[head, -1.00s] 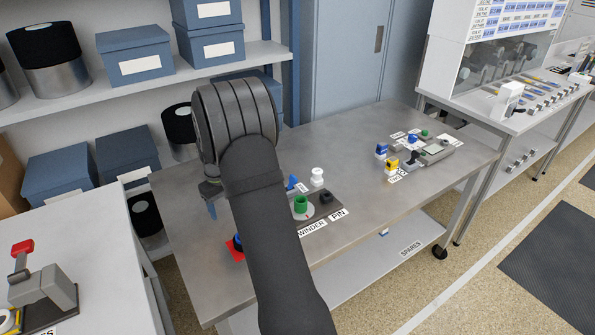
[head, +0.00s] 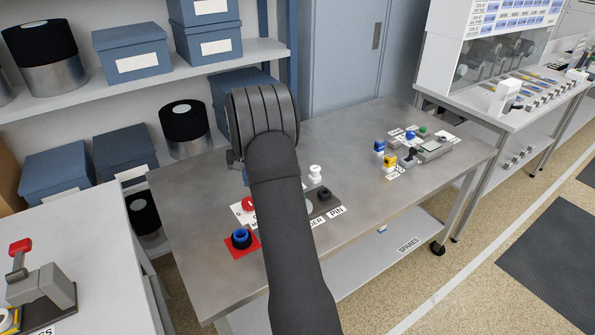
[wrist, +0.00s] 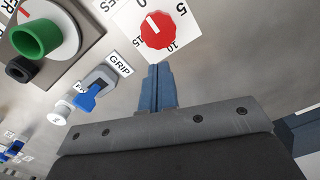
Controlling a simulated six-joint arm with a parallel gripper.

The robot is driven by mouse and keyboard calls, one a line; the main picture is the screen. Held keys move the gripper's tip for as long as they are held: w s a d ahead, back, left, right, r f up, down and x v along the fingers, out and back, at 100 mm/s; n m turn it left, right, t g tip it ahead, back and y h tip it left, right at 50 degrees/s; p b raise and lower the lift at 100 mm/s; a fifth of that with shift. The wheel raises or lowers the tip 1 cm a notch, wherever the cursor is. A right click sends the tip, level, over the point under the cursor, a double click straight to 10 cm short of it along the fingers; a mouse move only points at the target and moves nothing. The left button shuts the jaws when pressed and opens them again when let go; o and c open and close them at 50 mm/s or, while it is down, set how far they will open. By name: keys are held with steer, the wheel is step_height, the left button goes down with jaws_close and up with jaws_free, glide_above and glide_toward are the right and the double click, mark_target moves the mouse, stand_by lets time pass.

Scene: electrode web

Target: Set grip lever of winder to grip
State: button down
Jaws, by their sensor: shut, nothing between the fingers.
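The winder's grip lever (wrist: 88,98) is a blue lever on a grey base in the wrist view. The GRIP label (wrist: 118,64) is beside the base's upper right end; a second label on its other side is mostly covered. The lever leans toward the lower left, away from GRIP. My gripper (wrist: 158,70) is shut and empty, to the right of the lever and apart from it. The winder's green cylinder (wrist: 36,38) is at upper left. In the head view my arm hides the lever and most of the winder; only a bit of my gripper (head: 245,176) shows.
A red knob (wrist: 157,30) on a white dial is just beyond my fingertips. A white knob (wrist: 60,112) and a black pin (wrist: 20,70) are near the lever. A blue ring (head: 241,238) sits on a red mat. The table's middle right is clear.

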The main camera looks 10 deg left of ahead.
steer(key=w+d+r+m, duration=0.2)
steer(key=w+d+m, duration=0.5)
steer(key=d, duration=0.1)
steer(key=w+d+r+m, duration=0.3)
steer(key=w+d+m, duration=0.4)
steer(key=w+d, duration=0.1)
steer(key=shift+d+y, duration=0.3)
steer(key=shift+d, duration=0.35)
steer(key=shift+f, duration=0.15)
steer(key=f, duration=0.6)
steer(key=a+f, duration=0.1)
steer(key=f, duration=0.3)
steer(key=shift+s, duration=0.3)
steer(key=shift+s+a+r, duration=0.7)
steer(key=shift+s+r, duration=0.05)
steer(key=shift+s, duration=0.05)
steer(key=shift+s+a+r, duration=0.2)
steer(key=shift+s+a, duration=0.2)
steer(key=shift+s+a, duration=0.1)
